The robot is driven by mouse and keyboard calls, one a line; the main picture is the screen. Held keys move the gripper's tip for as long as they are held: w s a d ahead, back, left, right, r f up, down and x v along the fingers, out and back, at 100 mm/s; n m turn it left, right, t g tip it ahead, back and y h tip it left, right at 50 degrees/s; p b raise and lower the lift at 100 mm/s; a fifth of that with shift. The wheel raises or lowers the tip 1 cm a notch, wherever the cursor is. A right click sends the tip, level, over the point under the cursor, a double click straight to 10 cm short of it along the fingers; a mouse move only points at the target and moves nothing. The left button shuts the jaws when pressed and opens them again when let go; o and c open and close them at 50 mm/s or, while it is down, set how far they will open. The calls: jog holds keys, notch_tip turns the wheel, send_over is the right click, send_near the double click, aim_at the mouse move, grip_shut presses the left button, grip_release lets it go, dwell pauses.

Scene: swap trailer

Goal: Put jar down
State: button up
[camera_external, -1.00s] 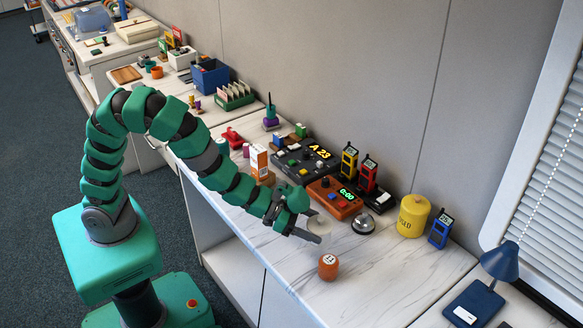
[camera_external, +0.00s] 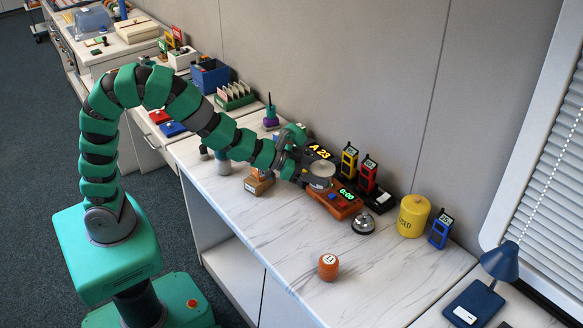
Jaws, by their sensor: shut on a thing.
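My gripper (camera_external: 311,178) is at the back of the marble counter (camera_external: 300,250). It is shut on a pale, whitish jar (camera_external: 321,170). The jar is in front of the console reading "A 23" and by the orange clock; I cannot tell whether it touches anything below it. An orange jar (camera_external: 328,267) with a white label stands on the counter, nearer the front edge and apart from my gripper. A larger yellow canister (camera_external: 413,216) stands upright to the right by the wall.
The dark console with a lit "A 23" (camera_external: 318,152) is partly hidden by my gripper. The orange clock (camera_external: 337,203), red radio (camera_external: 367,176), yellow radio (camera_external: 349,160), silver bell (camera_external: 364,224) and blue radio (camera_external: 441,229) crowd the back. The counter's front middle is clear.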

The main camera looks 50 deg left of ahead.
jog(key=w+a+r+n+t+y, duration=0.1)
jog(key=w+a+r, duration=0.25)
jog(key=a, duration=0.45)
jog(key=w+a+r+n+t+y, duration=0.15)
jog(key=w+a, duration=0.25)
jog(key=a, duration=0.4)
jog(key=a+f+n+y, duration=0.1)
jog(key=a+n+y, duration=0.1)
jog(key=a, duration=1)
jog(key=s+d+r+n+y+b, duration=0.1)
jog(key=s+d+b, duration=0.1)
jog(key=d, duration=0.6)
jog(key=s+d+r+n+y+b, duration=0.1)
jog(key=s+d+b, duration=0.1)
jog(key=d, duration=0.7)
jog(key=shift+s+r+y, duration=0.25)
jog(key=shift+s+y, duration=0.1)
jog(key=shift+s, duration=0.5)
jog(key=shift+s+d+f, duration=0.1)
jog(key=shift+s, duration=0.1)
jog(key=shift+s+d, duration=0.2)
jog(key=shift+s+f+n+y, duration=0.1)
jog(key=shift+f+n+y, duration=0.05)
jog(key=shift+n+y, duration=0.15)
